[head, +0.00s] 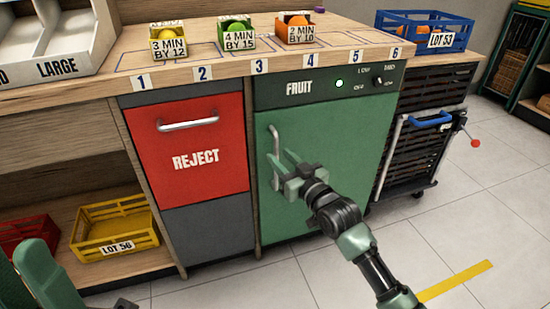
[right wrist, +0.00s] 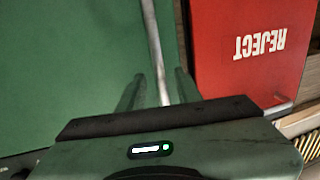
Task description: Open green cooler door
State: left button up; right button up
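The green cooler door (head: 325,150) labelled FRUIT is shut flush in the counter front. Its upright metal handle (head: 275,143) is on the door's left side. My right gripper (head: 281,166) is at the lower part of this handle. In the right wrist view, the handle (right wrist: 152,40) runs down between the two spread fingers (right wrist: 158,90). A gap shows on each side of the handle, so the gripper is open around it.
The red REJECT drawer (head: 190,150) is shut, left of the cooler. Small labelled boxes of fruit, such as the green box (head: 239,36), stand on the counter (head: 150,40). A dark rack cart (head: 415,150) stands to the right. The tiled floor (head: 470,220) before the cooler looks clear.

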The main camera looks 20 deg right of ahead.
aim_at(277, 154)
jog(key=shift+b+x, duration=0.4)
jog(key=shift+x, duration=1.2)
grip_shut()
